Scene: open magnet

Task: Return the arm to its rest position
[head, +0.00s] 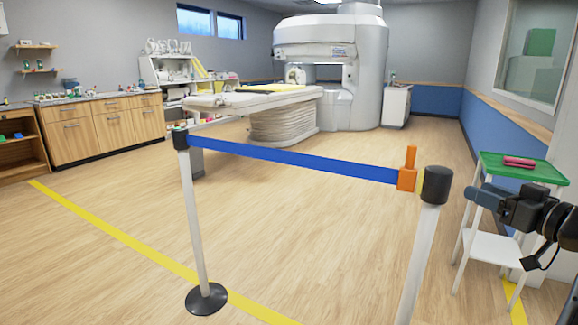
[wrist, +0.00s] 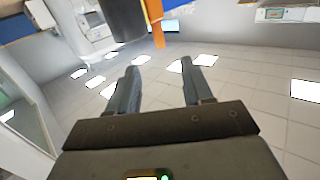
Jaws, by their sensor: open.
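My gripper (head: 474,194) is at the right of the head view, just right of a barrier post with a black top (head: 436,186). It points left toward the post. In the wrist view, the two fingers of my gripper (wrist: 158,78) are apart with nothing between them. The post's dark top (wrist: 122,18) and an orange clip (wrist: 153,22) show beyond the fingertips. In the head view, the orange clip (head: 407,179) with an upright tab sits at the end of a blue belt (head: 290,158), beside the post top. I cannot tell whether it is latched.
The belt runs from a left post (head: 190,220) across the room. A white stand with a green tray (head: 520,170) holding a pink item is close to my gripper. A scanner (head: 335,45) and its bed (head: 255,100) stand behind the belt.

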